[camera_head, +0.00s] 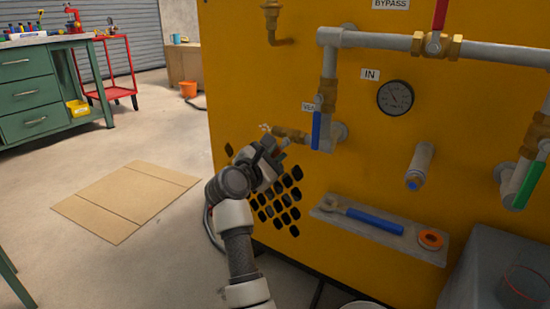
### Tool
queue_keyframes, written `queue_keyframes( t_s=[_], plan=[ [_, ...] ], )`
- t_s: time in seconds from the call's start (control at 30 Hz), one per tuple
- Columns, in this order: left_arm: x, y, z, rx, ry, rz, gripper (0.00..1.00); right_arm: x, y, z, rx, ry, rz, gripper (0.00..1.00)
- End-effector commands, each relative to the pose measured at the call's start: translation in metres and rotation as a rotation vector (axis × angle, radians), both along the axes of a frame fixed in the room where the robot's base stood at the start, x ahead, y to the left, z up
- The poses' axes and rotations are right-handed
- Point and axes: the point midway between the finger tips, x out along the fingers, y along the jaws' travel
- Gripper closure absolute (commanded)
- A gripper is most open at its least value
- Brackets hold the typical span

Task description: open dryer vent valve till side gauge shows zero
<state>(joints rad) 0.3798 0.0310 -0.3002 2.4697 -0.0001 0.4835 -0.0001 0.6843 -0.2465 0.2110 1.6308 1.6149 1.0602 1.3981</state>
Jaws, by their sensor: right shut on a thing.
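The brass vent valve (290,133) sticks out of the yellow dryer panel (300,60), under a partly hidden label starting "VE" (308,107). My right gripper (277,146) is at the valve's lower left side, shut on it. The fingers hide the gripped part, so I cannot tell how the valve's handle is turned. A round gauge (395,97) is on the panel to the right, with a dark face; its reading is too small to tell. My left gripper is not in view.
A blue lever (316,131) on the grey pipe is close to the right of my gripper. A red lever (439,14) and a green lever (529,186) are further right. A shelf (335,213) holds a blue-handled wrench (375,222) and an orange ring (431,239). Flat cardboard (125,200) lies on the floor.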

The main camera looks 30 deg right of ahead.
Motion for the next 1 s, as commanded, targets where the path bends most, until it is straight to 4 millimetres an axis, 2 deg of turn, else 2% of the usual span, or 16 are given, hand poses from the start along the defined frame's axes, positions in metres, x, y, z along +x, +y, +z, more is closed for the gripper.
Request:
queue_keyframes(
  t_s=[0.13, 0.17, 0.33, 0.8, 1.0],
  plan=[
    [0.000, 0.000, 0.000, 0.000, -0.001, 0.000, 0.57, 0.000, 0.000, 0.000, 0.000, 0.001, 0.001, 1.00],
    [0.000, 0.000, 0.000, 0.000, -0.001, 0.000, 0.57, 0.000, 0.000, 0.000, 0.000, 0.001, 0.001, 0.81],
    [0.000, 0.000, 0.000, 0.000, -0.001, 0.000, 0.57, 0.000, 0.000, 0.000, 0.000, 0.001, 0.001, 0.56],
    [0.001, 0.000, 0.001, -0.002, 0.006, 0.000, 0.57, 0.000, 0.000, 0.000, -0.003, 0.006, 0.000, 0.56],
    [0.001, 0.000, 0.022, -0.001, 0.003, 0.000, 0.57, -0.005, -0.003, 0.002, -0.042, 0.099, -0.002, 0.56]
  ],
)
